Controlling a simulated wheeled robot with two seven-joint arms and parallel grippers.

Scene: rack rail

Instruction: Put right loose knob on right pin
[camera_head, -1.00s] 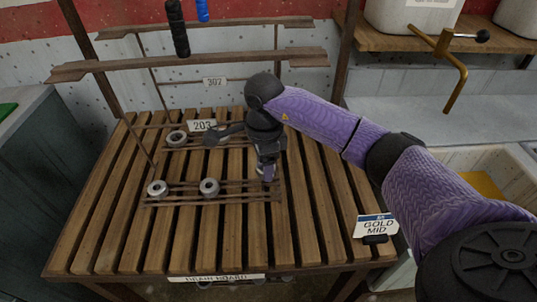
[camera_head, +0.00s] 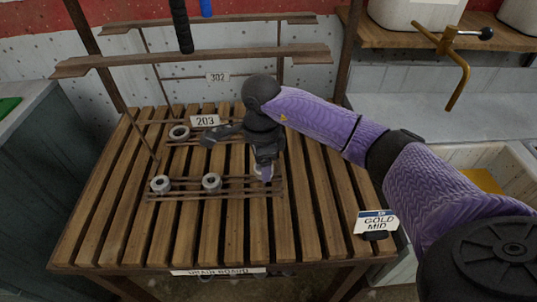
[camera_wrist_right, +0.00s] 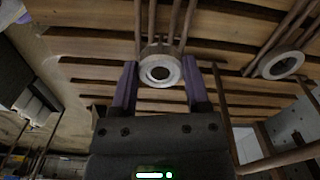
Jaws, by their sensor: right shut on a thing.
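My right gripper (camera_head: 264,172) points down at the right end of the front rack rails. In the right wrist view its purple fingers (camera_wrist_right: 160,80) are shut on a grey ring-shaped knob (camera_wrist_right: 160,70), one finger on each side, with a dark hole in its middle. In the head view this knob is mostly hidden by the gripper. Two similar grey knobs, one at the left (camera_head: 161,184) and one in the middle (camera_head: 211,182), sit on the front rails. Another knob (camera_head: 180,133) is at the back rails. I cannot make out the right pin. My left gripper is not in view.
The thin brown rails (camera_head: 190,194) lie on a slatted wooden table (camera_head: 110,235). A tag marked 203 (camera_head: 205,121) stands near the back rails. A brown crossbar (camera_head: 120,64) spans above the table's back. A "GOLD MID" card (camera_head: 377,221) is at the right edge.

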